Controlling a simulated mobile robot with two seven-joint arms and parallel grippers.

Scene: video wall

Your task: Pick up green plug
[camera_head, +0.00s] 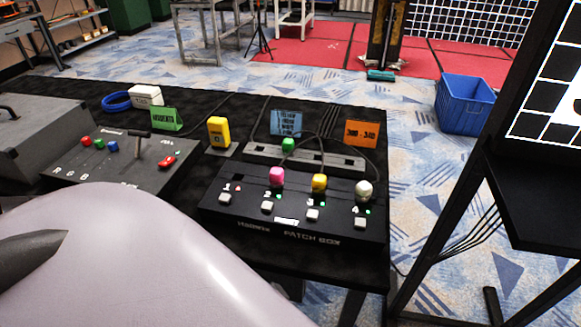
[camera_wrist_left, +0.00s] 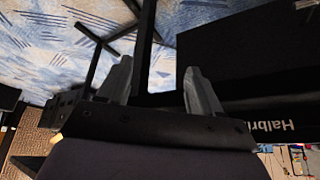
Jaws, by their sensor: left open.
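The green plug (camera_head: 288,145) stands on the raised grey strip (camera_head: 262,154) behind the patch box (camera_head: 296,228) in the head view. Pink (camera_head: 276,175), yellow (camera_head: 319,183) and white (camera_head: 363,190) plugs stand on the box behind buttons 2, 3 and 4. No plug stands behind button 1, where a small red light shows. My left gripper (camera_wrist_left: 158,85) is open and empty in the left wrist view, with floor and dark frame bars beyond its fingers. The green plug is not visible there. My pale arm covers the lower left of the head view. My right gripper is not in view.
A switch panel with a lever (camera_head: 138,147) stands left of the patch box. A yellow device (camera_head: 218,132), a green card (camera_head: 166,119) and an orange card (camera_head: 362,133) stand nearby. Black cables run behind the strip. A dark screen stand (camera_head: 471,165) rises at the right.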

